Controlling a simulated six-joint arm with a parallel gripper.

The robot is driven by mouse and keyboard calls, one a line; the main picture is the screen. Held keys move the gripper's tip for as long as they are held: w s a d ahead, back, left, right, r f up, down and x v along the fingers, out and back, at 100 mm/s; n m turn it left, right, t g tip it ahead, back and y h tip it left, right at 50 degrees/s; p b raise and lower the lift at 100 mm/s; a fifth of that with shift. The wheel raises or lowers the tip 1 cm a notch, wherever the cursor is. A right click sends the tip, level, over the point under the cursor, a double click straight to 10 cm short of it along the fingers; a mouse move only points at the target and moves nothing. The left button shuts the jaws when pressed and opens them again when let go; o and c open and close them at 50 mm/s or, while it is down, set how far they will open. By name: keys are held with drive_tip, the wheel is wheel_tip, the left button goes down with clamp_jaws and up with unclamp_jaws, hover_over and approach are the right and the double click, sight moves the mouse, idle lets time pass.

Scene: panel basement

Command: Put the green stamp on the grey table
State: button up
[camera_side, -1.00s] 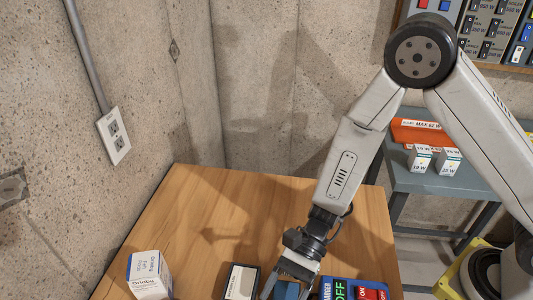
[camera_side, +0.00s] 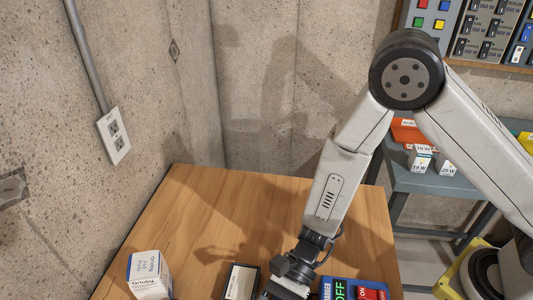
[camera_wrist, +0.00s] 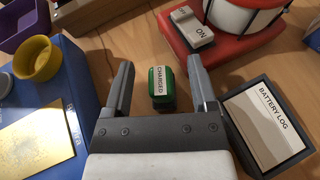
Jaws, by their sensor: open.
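The green stamp (camera_wrist: 161,88), labelled CHARGED, stands on the wooden table in the wrist view. My gripper (camera_wrist: 160,62) is open, with one finger on each side of the stamp and a visible gap to each. Nothing is held. In the side view my gripper is at the bottom edge; its fingertips are cut off and the stamp cannot be seen. The grey table (camera_side: 405,180) stands at the back right in the side view, with small white boxes and an orange bin on it.
The BATTERY LOG (camera_wrist: 265,120) lies close right of my gripper. A red base with an ON switch (camera_wrist: 192,27) is beyond it. A blue box with a yellow cup (camera_wrist: 33,60) is left. In the side view, a white-blue carton (camera_side: 148,275) stands on the wooden table (camera_side: 190,225).

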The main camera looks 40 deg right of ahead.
clamp_jaws()
drive_tip(key=shift+r, duration=0.15)
drive_tip(key=shift+r, duration=4.9)
drive_tip(key=shift+w, duration=0.1)
